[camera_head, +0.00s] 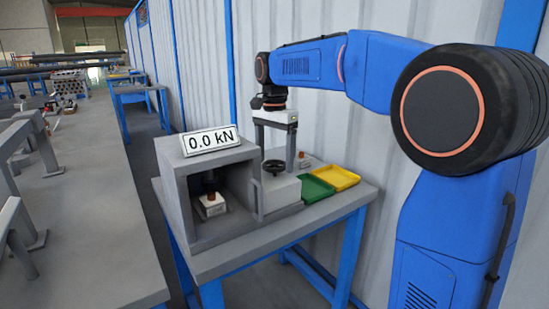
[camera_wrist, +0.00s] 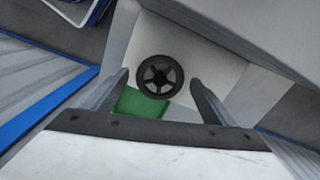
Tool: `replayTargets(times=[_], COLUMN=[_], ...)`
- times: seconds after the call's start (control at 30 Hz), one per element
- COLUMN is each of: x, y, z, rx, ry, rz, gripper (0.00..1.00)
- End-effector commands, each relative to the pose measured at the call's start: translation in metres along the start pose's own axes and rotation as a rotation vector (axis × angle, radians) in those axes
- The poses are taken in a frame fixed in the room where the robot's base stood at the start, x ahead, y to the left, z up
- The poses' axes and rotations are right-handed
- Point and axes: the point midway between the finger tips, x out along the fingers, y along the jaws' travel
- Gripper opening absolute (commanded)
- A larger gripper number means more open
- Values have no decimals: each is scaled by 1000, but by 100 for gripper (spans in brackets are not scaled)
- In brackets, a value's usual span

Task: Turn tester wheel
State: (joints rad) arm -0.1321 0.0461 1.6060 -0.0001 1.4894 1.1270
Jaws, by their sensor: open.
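The tester is a grey box (camera_head: 172,172) on a small table, with a display (camera_head: 212,140) on top reading 0.0 kN. A small white block (camera_head: 211,205) sits inside its open chamber under a dark ram. The black tester wheel (camera_head: 274,166) lies flat on top of the lighter housing to the right of the chamber. In the wrist view the spoked wheel (camera_wrist: 160,76) shows between and beyond the fingertips. My gripper (camera_head: 272,162) is open and empty above the wheel, pointing down; it also shows in the wrist view (camera_wrist: 159,78). No contact with the wheel is visible.
A green tray (camera_head: 315,187) and a yellow tray (camera_head: 341,179) lie to the right of the housing. A small orange-topped object (camera_head: 304,158) stands behind. A corrugated wall (camera_head: 330,120) is close behind the table. A long grey bench (camera_head: 85,200) stands at left.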

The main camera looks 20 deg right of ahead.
Motion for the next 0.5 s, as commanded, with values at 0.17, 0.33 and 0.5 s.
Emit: replayTargets(times=[0.17,0.33,0.5], x=[0,0,0], y=[0,0,0], z=[0,0,0], rx=[0,-2,-26], ry=[0,0,0], rz=[0,0,0], gripper=[43,38,38])
